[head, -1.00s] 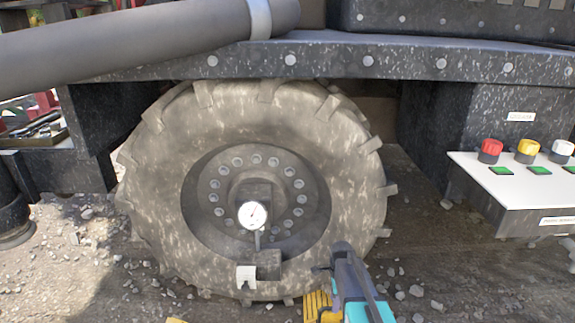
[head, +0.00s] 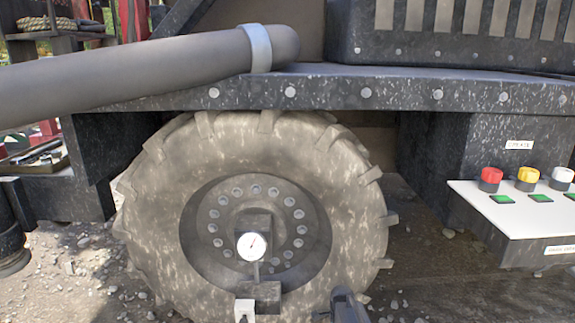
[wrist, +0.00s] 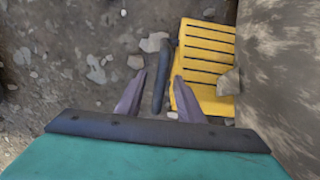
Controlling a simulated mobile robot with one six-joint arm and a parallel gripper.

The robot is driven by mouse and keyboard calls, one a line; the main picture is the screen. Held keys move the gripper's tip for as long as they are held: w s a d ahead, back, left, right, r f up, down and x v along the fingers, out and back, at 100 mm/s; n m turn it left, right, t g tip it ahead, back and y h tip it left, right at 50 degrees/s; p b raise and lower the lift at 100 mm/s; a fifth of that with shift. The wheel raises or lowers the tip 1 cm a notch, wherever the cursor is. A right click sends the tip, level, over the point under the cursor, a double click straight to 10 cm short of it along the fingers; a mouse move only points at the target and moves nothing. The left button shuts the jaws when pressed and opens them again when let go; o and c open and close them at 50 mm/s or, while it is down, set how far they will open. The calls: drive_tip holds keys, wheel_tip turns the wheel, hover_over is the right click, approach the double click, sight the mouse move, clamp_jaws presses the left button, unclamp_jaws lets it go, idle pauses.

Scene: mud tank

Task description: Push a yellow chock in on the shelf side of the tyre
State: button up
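The yellow chock (wrist: 207,62) lies on the ground at upper right in the wrist view, close beside the tyre (wrist: 290,85). It has slots and a dark bar-like handle (wrist: 163,78) on its left side. My gripper (wrist: 158,76) is open, with one finger on each side of the handle in the picture; I cannot tell whether they touch it. In the head view the big muddy tyre (head: 160,210) stands under the dark chassis, and only part of my gripper (head: 342,306) shows at the bottom edge. The chock is out of the head view.
A white shelf (head: 480,215) with red, yellow and white knobs juts out to the right of the tyre. A gauge (head: 251,246) sits at the wheel hub. A stone (wrist: 229,82) lies between chock and tyre. Gravel ground is open to the chock's left.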

clamp_jaws()
drive_tip(key=shift+w+a, duration=0.2)
drive_tip(key=shift+w, duration=0.1)
drive_tip(key=shift+w+a+p, duration=0.85)
drive_tip(key=shift+w+p, duration=0.05)
drive_tip(key=shift+w, duration=0.1)
drive_tip(key=shift+o, duration=2.2)
unclamp_jaws()
drive_tip(key=shift+r, duration=0.15)
